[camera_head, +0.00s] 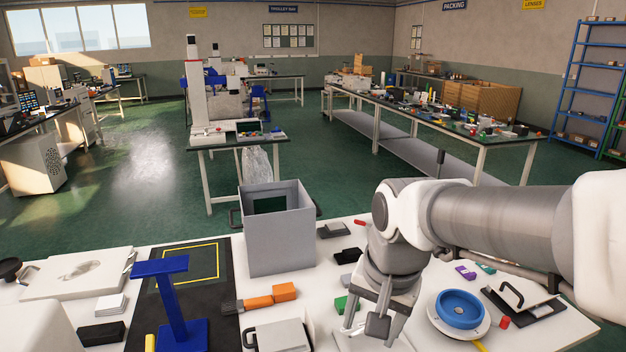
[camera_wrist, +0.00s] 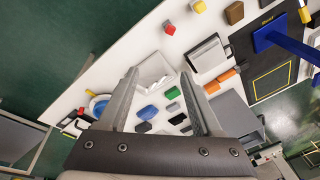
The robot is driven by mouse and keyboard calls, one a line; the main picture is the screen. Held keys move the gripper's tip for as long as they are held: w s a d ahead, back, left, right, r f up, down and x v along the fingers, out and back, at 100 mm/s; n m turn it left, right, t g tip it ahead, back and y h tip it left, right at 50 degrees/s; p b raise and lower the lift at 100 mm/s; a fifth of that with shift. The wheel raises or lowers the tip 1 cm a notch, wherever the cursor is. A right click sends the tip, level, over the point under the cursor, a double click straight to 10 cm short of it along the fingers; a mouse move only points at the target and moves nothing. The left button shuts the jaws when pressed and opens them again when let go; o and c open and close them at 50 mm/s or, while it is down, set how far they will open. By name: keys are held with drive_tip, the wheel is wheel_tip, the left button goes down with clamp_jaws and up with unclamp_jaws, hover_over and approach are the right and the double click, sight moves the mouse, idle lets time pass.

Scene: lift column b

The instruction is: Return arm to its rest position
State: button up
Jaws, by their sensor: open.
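My gripper (camera_head: 364,322) hangs point-down over the white table (camera_head: 225,345), right of the grey bin. It is open, with nothing between its fingers. In the wrist view my gripper (camera_wrist: 160,78) shows two spread fingers, with a white tray (camera_wrist: 153,68) and a green block (camera_wrist: 172,93) seen between them. The green block (camera_head: 342,304) lies just left of the fingers in the head view. My arm reaches in from the right, bent at the wrist.
A grey open bin (camera_head: 285,243) stands at the table's back. A blue stand (camera_head: 174,300) rises at left.

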drive_tip(key=s+d+r+n+t+p, duration=0.3)
drive_tip(key=s+d+r+n, duration=0.2)
drive_tip(key=s+r, duration=0.3)
drive_tip(key=shift+d+h, duration=0.2)
drive_tip(key=shift+h, duration=0.2)
